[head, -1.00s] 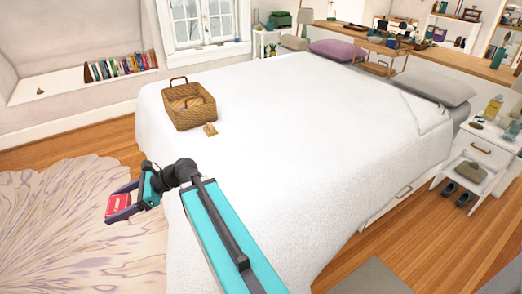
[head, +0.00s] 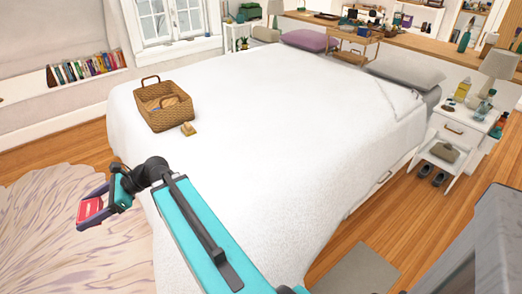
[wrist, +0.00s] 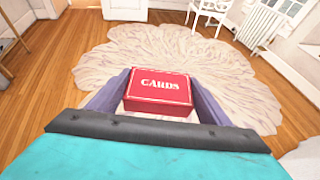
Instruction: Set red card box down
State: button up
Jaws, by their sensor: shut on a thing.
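The red card box (wrist: 158,93), with "CARDS" in white on its top, is held between the two purple fingers of my gripper (wrist: 158,100) in the wrist view. In the head view the red card box (head: 89,208) shows at the lower left, in my gripper (head: 88,211), over the pale rug. My gripper is shut on the box, beyond the left edge of the white bed (head: 260,120). The box is clear of the bed. How high it is above the rug is hard to tell.
A wicker basket (head: 164,118) stands on the bed with a small tan item (head: 188,129) beside it. A nightstand (head: 458,131) with bottles is at the right. The patterned rug (head: 45,245) is bare around my gripper. A white chair (wrist: 213,12) stands beyond it.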

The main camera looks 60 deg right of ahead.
aim_at(255, 149)
jog(key=d+f+m+t+h, duration=0.2)
jog(key=d+m+t+h, duration=0.15)
jog(key=d, duration=1.45)
jog(key=s+d+f+m+h, duration=0.1)
jog(key=s+d, duration=0.3)
jog(key=d, duration=0.6)
jog(key=s+d+f+m+t+h+b, duration=0.1)
jog(key=s+d+m+h, duration=0.2)
jog(key=d, duration=0.7)
jog(key=s+d+f+m+t+h, duration=0.1)
jog(key=s+d+m+h, duration=0.2)
jog(key=s+d, duration=0.3)
jog(key=shift+s+d+f, duration=0.1)
jog(key=shift+s+d, duration=0.05)
jog(key=shift+d, duration=1.15)
jog(key=shift+s+d+f, duration=0.1)
jog(key=shift+s+d, duration=0.05)
jog(key=shift+d, duration=1.15)
jog(key=s+d+m+h, duration=0.1)
jog(key=s+d, duration=0.3)
jog(key=s, duration=0.1)
jog(key=s+d+f+m+h, duration=0.1)
jog(key=s+d+h, duration=0.1)
jog(key=s+d, duration=0.3)
jog(key=s+d+f+m+h+b, duration=0.1)
jog(key=s+d+m+h, duration=0.1)
jog(key=s+d, duration=0.3)
jog(key=shift+s, duration=0.1)
jog(key=shift+d, duration=0.1)
